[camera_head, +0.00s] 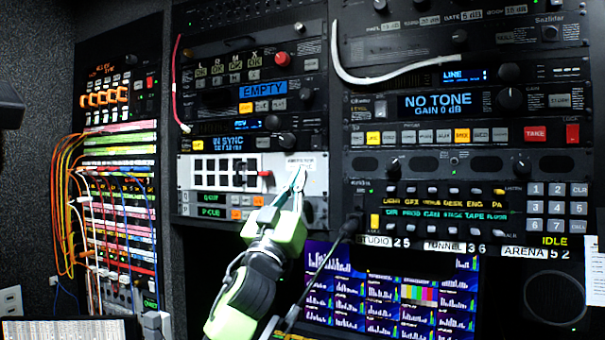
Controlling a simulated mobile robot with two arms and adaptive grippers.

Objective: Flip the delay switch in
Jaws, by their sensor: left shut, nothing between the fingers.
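My left gripper (298,178) is shut and empty, its fingertips in front of the right end of a pale grey rack panel (228,162). This panel has a block of dark square windows and a small red part (265,174) just left of the fingertips. A small white label (301,160) sits right above the fingertips; its text is too small to read. I cannot make out a delay switch for sure; the fingers cover part of the panel there. Whether the fingertips touch the panel, I cannot tell. My right gripper is not in view.
A dark gooseneck microphone (350,226) rises right of my left gripper, before the monitor screen (390,297). A white cable (390,80) loops across the upper right rack. Patch cables (66,200) hang at the left. A keypad (552,208) is at the right.

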